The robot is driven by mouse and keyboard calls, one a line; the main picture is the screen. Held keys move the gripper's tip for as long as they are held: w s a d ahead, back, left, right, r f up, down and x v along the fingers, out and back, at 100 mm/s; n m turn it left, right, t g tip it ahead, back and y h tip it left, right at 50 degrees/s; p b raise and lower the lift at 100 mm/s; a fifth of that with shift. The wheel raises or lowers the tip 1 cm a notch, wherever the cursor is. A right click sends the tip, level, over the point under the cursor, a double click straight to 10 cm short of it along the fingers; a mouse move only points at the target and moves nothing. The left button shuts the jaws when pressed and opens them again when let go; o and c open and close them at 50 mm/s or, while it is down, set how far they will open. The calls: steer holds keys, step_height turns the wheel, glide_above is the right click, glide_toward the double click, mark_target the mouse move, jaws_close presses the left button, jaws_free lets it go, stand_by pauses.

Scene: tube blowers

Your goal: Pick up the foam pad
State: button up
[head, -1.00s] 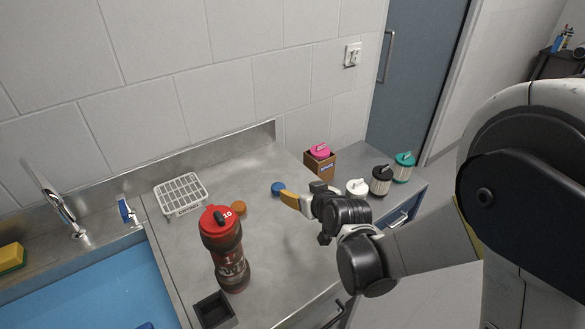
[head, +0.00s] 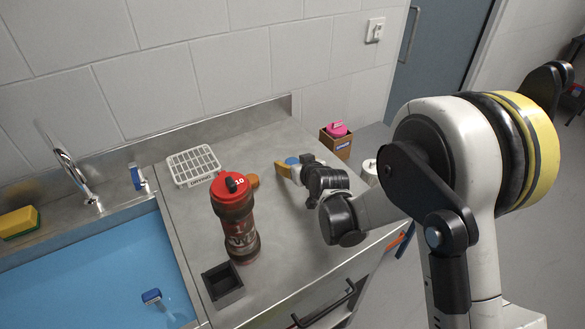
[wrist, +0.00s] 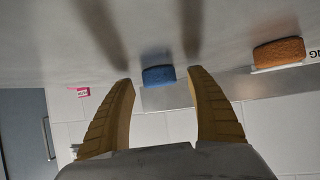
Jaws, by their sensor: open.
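A small blue pad (head: 292,160), likely the foam pad, lies on the steel counter, partly hidden by my gripper in the head view. In the wrist view the blue pad (wrist: 158,76) shows beyond and between the two fingertips. My gripper (wrist: 160,80) is open and empty, with its yellow ribbed fingers on either side of the line to the pad; no contact shows. In the head view my gripper (head: 288,170) is low over the counter, beside the pad. An orange pad (head: 252,181) lies to the left; it also shows in the wrist view (wrist: 278,54).
A red-lidded bottle (head: 236,215) stands in front of the orange pad. A sink (head: 90,275) with a yellow sponge (head: 18,222) is at the left. A box with a pink item (head: 336,140) stands behind right.

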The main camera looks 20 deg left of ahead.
mark_target(293, 161)
steer(key=shift+w+a+f, duration=0.25)
steer(key=shift+w+a, duration=0.05)
steer(key=shift+r, duration=0.1)
steer(key=c, duration=0.9)
steer(key=shift+r, duration=0.15)
steer(key=shift+r, duration=0.3)
step_height(293, 161, up, 4)
steer(key=p, duration=0.2)
steer(key=shift+s+d+p, duration=0.1)
steer(key=shift+d+p, duration=0.05)
steer(key=shift+p, duration=0.15)
steer(key=p+v, duration=0.1)
steer(key=v, duration=0.3)
steer(key=w+d+p+v, duration=0.1)
steer(key=v, duration=0.3)
steer(key=d+p+v, duration=0.1)
steer(key=v, duration=0.3)
steer(key=shift+d+r, duration=0.15)
steer(key=shift+d, duration=0.05)
